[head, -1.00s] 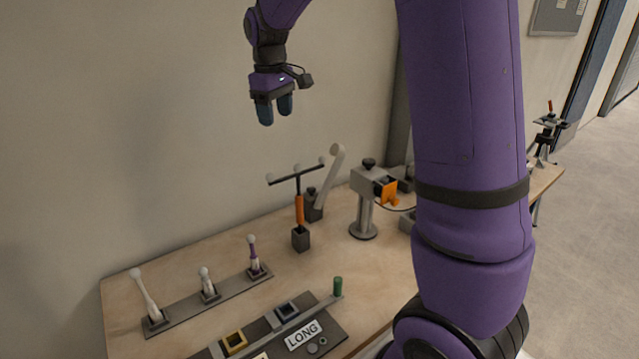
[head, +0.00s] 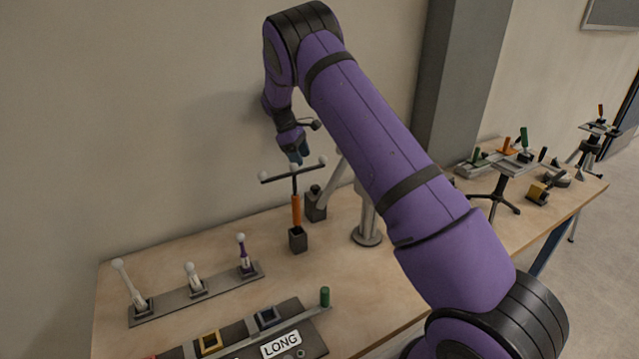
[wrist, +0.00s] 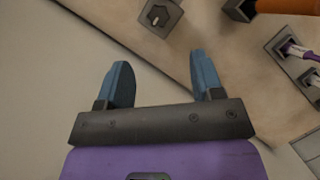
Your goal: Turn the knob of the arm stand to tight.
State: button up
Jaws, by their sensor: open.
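My gripper (head: 303,157) is above and slightly left of the stand, near the wall. In the wrist view my gripper (wrist: 161,60) is open and empty, its blue fingers apart and short of the knob.
A T-shaped handle with an orange grip (head: 296,210) stands just left of the stand. A grey column (head: 367,225) stands to its right, its top hidden by my arm. A lever strip (head: 170,307) and a panel marked LONG (head: 281,345) lie nearer. Bare table lies between them.

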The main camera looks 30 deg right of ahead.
aim_at(314, 186)
jog(key=x, duration=1.1)
jog(key=c, duration=0.9)
jog(key=shift+w, duration=0.1)
jog(key=shift+d+m, duration=0.1)
jog(key=shift+m, duration=0.3)
jog(key=m+y, duration=0.1)
jog(key=m, duration=0.1)
jog(key=m+g+y, duration=0.1)
jog(key=m, duration=0.2)
jog(key=shift+w+d+m, duration=0.1)
jog(key=shift+d+m, duration=0.05)
jog(key=shift+m, duration=0.15)
jog(key=m+y, duration=0.2)
jog(key=m, duration=0.3)
jog(key=shift+d+m, duration=0.15)
jog(key=shift+m, duration=0.15)
jog(key=o, duration=0.9)
